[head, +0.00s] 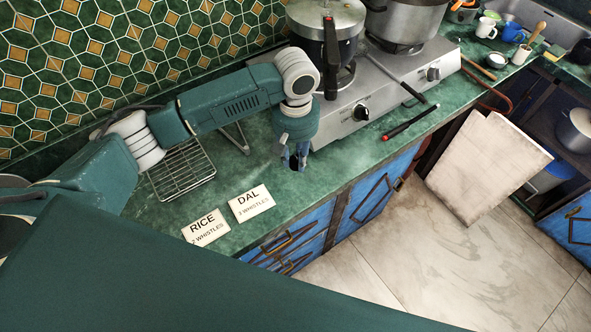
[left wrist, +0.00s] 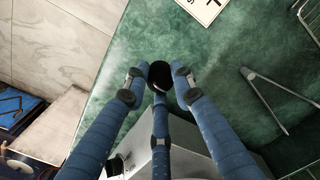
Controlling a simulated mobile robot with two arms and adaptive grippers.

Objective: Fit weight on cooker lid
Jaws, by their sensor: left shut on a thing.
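My left gripper (head: 294,163) points down over the green counter, in front of the hotplate. In the left wrist view its blue fingers (left wrist: 160,82) are closed around a small round black thing (left wrist: 160,72), which looks like the weight. The fingers hide part of it. The pressure cooker (head: 309,49) stands on the left side of the steel hotplate (head: 350,118), behind and to the right of the gripper. Its metal lid (head: 312,14) is on, with a black handle (head: 331,45) towards the front. The weight is apart from the lid. My right gripper is not in view.
A second pot (head: 405,22) stands on the hotplate's right side. A wire rack (head: 181,170), tongs (head: 241,137), RICE card (head: 205,227) and DAL card (head: 251,203) lie left of the gripper. A red-handled tool (head: 403,127) lies at the counter's front edge.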

